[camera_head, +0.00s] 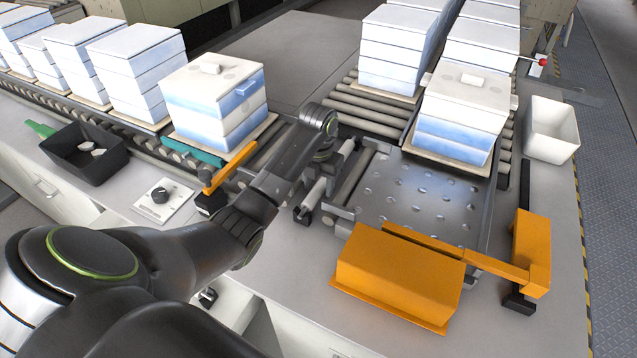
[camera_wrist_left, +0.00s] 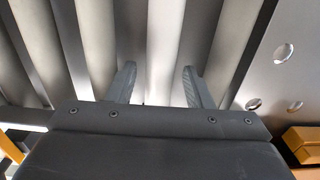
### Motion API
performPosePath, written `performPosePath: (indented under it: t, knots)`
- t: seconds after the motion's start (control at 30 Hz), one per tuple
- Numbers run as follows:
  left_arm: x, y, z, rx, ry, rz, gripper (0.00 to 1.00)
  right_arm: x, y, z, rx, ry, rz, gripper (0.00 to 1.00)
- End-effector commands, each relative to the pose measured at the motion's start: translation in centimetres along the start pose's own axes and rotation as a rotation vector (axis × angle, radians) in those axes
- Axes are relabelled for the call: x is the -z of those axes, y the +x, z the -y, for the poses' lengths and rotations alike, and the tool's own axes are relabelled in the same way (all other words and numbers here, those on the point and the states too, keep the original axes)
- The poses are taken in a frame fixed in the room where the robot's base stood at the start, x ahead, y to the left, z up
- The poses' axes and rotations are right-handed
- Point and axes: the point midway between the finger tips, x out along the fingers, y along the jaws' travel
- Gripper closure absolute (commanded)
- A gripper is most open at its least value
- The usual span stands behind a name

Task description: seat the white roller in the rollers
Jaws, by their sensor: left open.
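In the wrist view my left gripper (camera_wrist_left: 158,70) is open, its two fingers pointing at a row of pale rollers. A white roller (camera_wrist_left: 163,45), brighter than its neighbours, lies between the fingers. I see no contact with it, and I cannot tell whether its ends are seated. In the head view my left arm reaches over the gap between the roller conveyor and the perforated metal plate (camera_head: 415,195), and its wrist hides most of the gripper. A pale cylinder end (camera_head: 313,193) shows just below the wrist. My right gripper is not in view.
Stacks of white-and-blue boxes (camera_head: 213,95) stand on the rollers left and right (camera_head: 460,110). An orange block (camera_head: 395,275) and an orange bracket (camera_head: 530,250) stand at the front. A black bin (camera_head: 85,150) is left, a white bin (camera_head: 550,130) right.

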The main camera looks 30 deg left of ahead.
Motion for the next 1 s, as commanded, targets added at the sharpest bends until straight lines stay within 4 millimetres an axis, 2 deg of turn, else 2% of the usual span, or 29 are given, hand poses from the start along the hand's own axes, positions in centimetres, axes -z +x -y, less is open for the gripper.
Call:
performPosePath:
  t: [0.17, 0.3, 0.4, 1.0]
  knots:
    - [0.0, -0.9, 0.0, 0.0, -0.001, -0.001, 0.47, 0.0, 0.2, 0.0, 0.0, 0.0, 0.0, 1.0]
    - [-0.1, -3.0, 0.0, -0.001, 0.001, 0.005, 0.47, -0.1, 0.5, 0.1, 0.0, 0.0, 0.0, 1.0]
    - [0.0, -4.6, 0.0, 0.0, 0.0, -0.001, 0.47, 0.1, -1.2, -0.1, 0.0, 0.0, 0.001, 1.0]
    - [0.0, -11.8, 0.0, 0.0, 0.0, 0.0, 0.47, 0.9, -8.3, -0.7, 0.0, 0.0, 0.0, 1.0]
